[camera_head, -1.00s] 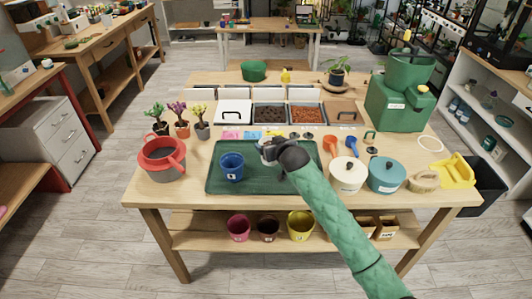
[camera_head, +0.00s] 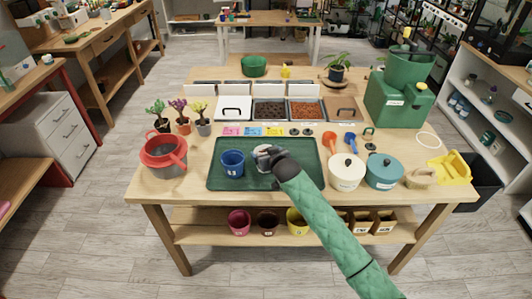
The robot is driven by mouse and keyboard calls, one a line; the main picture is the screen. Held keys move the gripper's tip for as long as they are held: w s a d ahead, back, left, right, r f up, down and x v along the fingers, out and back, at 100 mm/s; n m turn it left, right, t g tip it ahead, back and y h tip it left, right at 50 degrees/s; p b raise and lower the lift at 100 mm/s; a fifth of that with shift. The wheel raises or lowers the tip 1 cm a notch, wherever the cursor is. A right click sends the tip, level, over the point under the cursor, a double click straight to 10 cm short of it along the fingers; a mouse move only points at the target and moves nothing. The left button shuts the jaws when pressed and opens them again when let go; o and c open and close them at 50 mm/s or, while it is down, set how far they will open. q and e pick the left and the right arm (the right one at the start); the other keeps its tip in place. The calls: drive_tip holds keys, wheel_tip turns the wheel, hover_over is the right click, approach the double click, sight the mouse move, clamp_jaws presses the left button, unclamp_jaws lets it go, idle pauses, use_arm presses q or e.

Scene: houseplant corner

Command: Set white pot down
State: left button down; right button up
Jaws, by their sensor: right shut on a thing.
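The white pot (camera_head: 262,151) is mostly hidden behind my right gripper (camera_head: 270,158), which is shut on it. It is over the dark green tray (camera_head: 290,178), right of the blue pot (camera_head: 233,164). I cannot tell whether the white pot touches the tray. The blue pot stands upright on the left part of the tray. My left gripper is not in view.
Three small plants stand at the back left. The tray's right part is clear.

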drive_tip(key=shift+f, duration=0.15)
drive_tip(key=o, duration=1.2)
drive_tip(key=shift+o, duration=0.2)
drive_tip(key=shift+s+d+r, duration=0.15)
drive_tip(key=shift+s+r, duration=0.05)
drive_tip(key=shift+s, duration=0.15)
use_arm(q)
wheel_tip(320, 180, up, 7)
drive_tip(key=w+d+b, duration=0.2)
drive_tip(key=b, duration=0.1)
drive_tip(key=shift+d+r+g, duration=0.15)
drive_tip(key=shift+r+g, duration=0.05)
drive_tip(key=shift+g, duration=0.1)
use_arm(e)
drive_tip(key=v, duration=1.1)
drive_tip(key=shift+r, duration=0.25)
drive_tip(key=shift+s, duration=0.15)
